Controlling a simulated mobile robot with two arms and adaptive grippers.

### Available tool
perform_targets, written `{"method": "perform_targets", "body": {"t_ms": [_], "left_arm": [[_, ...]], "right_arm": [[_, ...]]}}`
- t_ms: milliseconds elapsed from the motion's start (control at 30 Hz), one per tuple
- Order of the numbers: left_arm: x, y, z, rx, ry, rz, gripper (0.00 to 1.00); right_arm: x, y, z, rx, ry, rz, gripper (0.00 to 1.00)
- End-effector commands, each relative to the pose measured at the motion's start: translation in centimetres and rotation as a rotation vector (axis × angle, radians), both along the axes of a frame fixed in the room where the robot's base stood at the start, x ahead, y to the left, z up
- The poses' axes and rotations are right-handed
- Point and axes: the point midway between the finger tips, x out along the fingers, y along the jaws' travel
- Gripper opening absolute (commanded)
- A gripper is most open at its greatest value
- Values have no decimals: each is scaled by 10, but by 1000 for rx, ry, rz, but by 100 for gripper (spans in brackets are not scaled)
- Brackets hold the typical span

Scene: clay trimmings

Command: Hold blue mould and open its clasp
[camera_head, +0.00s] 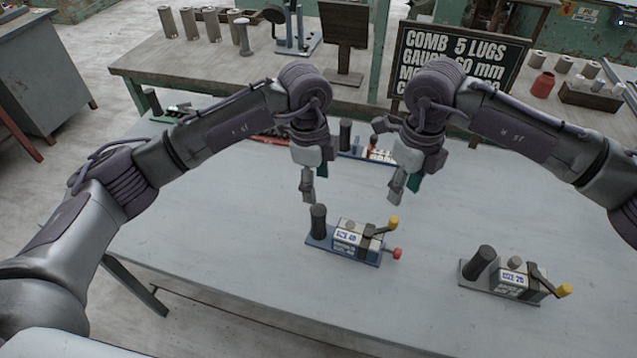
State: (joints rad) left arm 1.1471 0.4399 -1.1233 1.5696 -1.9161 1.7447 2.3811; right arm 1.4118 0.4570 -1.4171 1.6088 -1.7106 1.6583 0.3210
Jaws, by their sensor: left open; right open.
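The blue mould (345,243) stands on the near middle of the grey table. It has a blue base plate, a dark upright cylinder at its left, and a pale labelled block. A dark clasp lever with a yellow knob (393,223) is on its top right, and a red knob (397,253) sticks out at its right end. My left gripper (308,196) is open and empty, above and just behind the dark cylinder. My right gripper (397,192) is open and empty, above and behind the yellow knob. Neither gripper appears to touch the mould.
A similar grey mould (478,274) with a yellow knob stands to the right on the same table (230,230). Small items, including a red tray, sit along the table's far edge, partly behind my arms. A sign (455,62) stands on the bench behind. The table's left part is clear.

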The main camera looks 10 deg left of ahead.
Motion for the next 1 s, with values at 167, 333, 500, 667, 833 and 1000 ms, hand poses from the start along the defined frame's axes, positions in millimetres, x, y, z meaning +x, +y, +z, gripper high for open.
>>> {"method": "perform_targets", "body": {"t_ms": [167,333,500,667,833,1000], "left_arm": [[-12,-8,0,82,-5,-3,64],[-13,-7,-22,83,-1,0,64],[-13,-7,-56,83,-1,0,64],[-13,-7,-88,82,-1,0,64],[-13,-7,-115,81,-2,-1,64],[-12,-7,-130,81,-4,0,64]], "right_arm": [[0,0,0,0,0,0,42],[0,0,0,0,0,0,42],[0,0,0,0,0,0,42],[0,0,0,0,0,0,42],[0,0,0,0,0,0,42],[0,0,0,0,0,0,42]]}}
